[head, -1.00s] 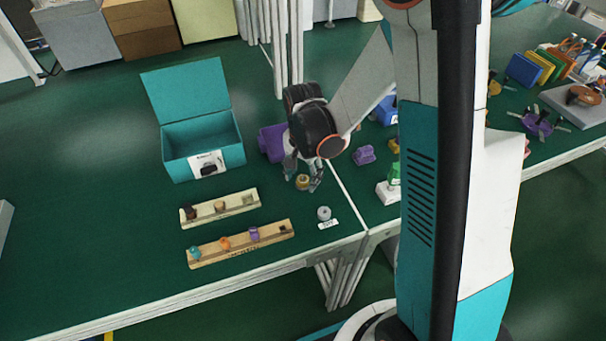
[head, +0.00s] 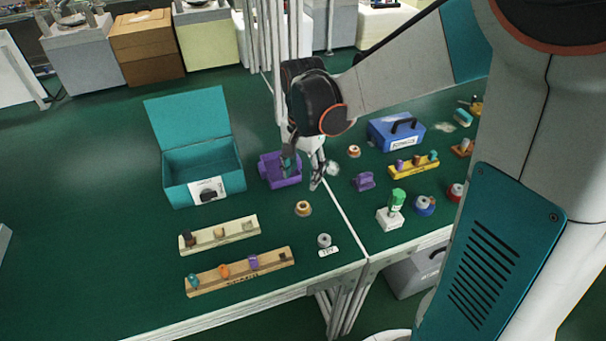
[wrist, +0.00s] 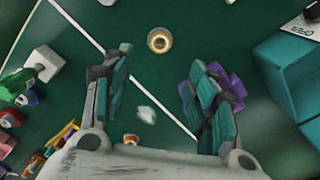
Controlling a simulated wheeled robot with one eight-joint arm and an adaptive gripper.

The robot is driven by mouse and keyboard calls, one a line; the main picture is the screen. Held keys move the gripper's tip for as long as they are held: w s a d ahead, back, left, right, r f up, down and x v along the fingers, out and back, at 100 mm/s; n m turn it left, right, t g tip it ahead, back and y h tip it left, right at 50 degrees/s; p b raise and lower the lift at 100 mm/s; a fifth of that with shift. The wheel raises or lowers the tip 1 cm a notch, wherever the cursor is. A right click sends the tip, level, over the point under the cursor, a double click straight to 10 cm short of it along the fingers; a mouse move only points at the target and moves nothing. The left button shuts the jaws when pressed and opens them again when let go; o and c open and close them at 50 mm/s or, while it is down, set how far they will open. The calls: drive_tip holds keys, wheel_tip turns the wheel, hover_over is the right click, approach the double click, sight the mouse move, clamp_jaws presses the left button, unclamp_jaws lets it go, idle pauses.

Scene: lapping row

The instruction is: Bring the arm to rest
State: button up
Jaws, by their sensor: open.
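My gripper (head: 303,172) hangs above the green table, beside the purple bin (head: 282,172), which it partly covers in the head view. In the wrist view my gripper (wrist: 160,98) has its two teal-padded fingers wide apart with nothing held between them. A brass ring-like piece (head: 303,208) lies on the table in front of the gripper; it also shows beyond the fingertips in the wrist view (wrist: 160,40). The arm reaches in from the upper right of the head view.
An open teal box (head: 205,170) stands to the left. Two wooden peg racks (head: 220,236) (head: 240,270) lie near the front edge. A blue toolbox (head: 396,131), a yellow rack (head: 413,165) and a green-topped piece (head: 397,200) stand to the right. White posts rise behind the gripper.

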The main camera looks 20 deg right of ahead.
idle(0.4)
drive_tip(key=s+r+n+t, duration=0.7)
drive_tip(key=s+r+n, duration=0.3)
drive_tip(key=s, duration=0.5)
drive_tip(key=shift+r+n, duration=0.15)
drive_tip(key=shift+n, duration=0.15)
idle(1.7)
